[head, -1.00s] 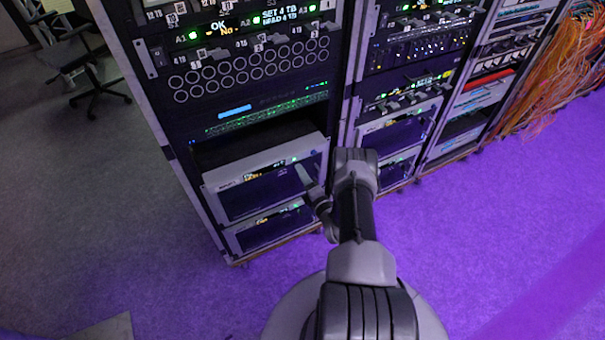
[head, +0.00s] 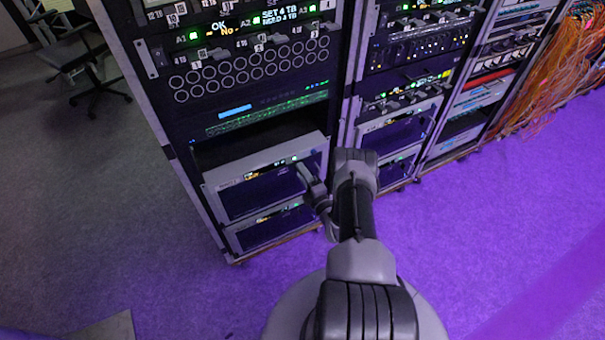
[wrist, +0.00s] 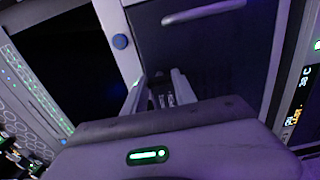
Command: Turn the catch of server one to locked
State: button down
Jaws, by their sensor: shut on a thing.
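The left rack holds two grey-framed units low down. The upper one (head: 262,172) has a dark front and small lit marks on its top strip, and I take it to be server one. My gripper (head: 302,169) is at the right part of its front. In the wrist view my gripper (wrist: 160,82) has its fingers close together against a dark front panel (wrist: 215,55). It is shut on a small part there, likely the catch. The catch is mostly hidden by the fingers, and its angle cannot be read.
A second similar unit (head: 275,224) sits just below. More racks (head: 410,90) and orange cables (head: 560,70) stand to the right. The purple-lit floor (head: 490,240) is clear.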

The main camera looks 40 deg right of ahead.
jog(key=c, duration=1)
grip_release()
jog(key=shift+s, duration=0.1)
jog(key=p+v, duration=0.4)
jog(key=v, duration=1.3)
jog(key=shift+a+p, duration=0.2)
jog(key=shift+p, duration=0.2)
jog(key=shift+s, duration=0.1)
